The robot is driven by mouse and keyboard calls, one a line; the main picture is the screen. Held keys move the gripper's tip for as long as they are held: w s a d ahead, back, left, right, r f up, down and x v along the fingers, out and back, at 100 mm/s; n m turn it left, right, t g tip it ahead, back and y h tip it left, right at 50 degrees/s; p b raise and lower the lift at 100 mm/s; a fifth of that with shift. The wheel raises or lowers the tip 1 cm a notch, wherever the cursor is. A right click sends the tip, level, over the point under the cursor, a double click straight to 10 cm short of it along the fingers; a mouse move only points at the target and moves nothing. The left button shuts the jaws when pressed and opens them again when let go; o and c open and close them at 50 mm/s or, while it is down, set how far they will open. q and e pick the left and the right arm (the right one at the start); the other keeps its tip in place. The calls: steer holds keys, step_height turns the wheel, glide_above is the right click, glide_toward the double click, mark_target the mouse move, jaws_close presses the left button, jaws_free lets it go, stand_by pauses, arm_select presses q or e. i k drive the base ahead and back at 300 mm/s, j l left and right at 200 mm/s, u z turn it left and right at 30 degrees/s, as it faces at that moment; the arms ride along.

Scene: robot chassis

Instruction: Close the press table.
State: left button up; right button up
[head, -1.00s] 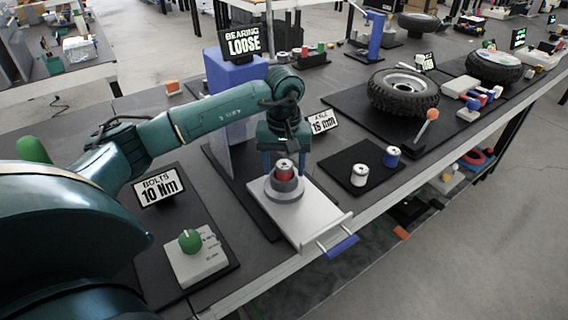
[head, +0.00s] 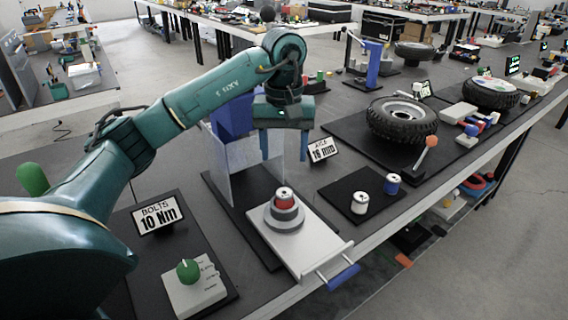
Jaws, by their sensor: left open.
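The press table (head: 318,241) is a light grey sliding plate, pulled out toward the front edge of the bench. It has a blue handle (head: 343,276) at its front end. A red cylinder with a pale top (head: 284,198) stands upright in a grey round holder (head: 284,216) on the plate. The blue press body (head: 232,118) stands behind, partly hidden by my arm, with a translucent side panel (head: 236,165). My left gripper (head: 284,160) is open and empty, fingers down, above and behind the red cylinder and apart from it. My right gripper is not in view.
A lever with an orange knob (head: 431,141) and a wheel (head: 402,119) stand beyond. A green-knobbed dial box (head: 193,287) sits at front left.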

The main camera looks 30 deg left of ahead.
mark_target(306, 246)
steer(key=k, duration=1)
